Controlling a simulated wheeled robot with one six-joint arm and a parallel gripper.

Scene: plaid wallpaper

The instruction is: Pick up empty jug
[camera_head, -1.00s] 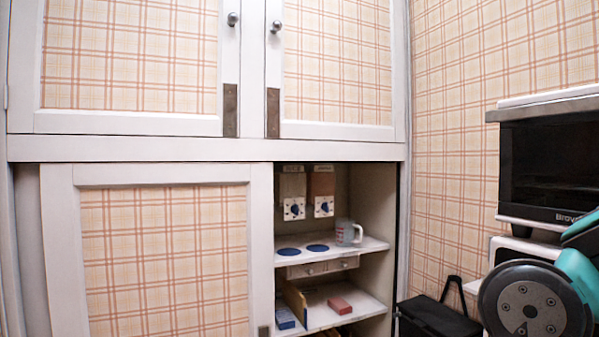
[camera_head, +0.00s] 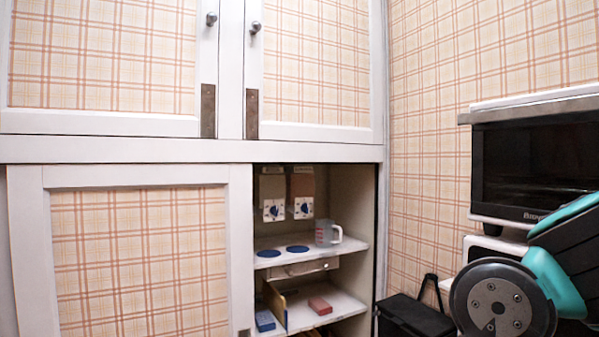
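The jug (camera_head: 324,233) is a small clear measuring jug with red markings and a handle on its right side. It stands upright on the upper shelf (camera_head: 347,245) of the open cupboard section, near the shelf's right end. It is too small here to see inside it. Part of my arm shows at the lower right, well apart from the jug. My gripper is not in view.
Two blue discs (camera_head: 297,249) lie left of the jug, below two dispensers (camera_head: 303,195). A sliding door (camera_head: 140,262) covers the cupboard's left part. A red block (camera_head: 320,305) sits on the lower shelf. An oven (camera_head: 535,165) and a black bin (camera_head: 415,318) stand at right.

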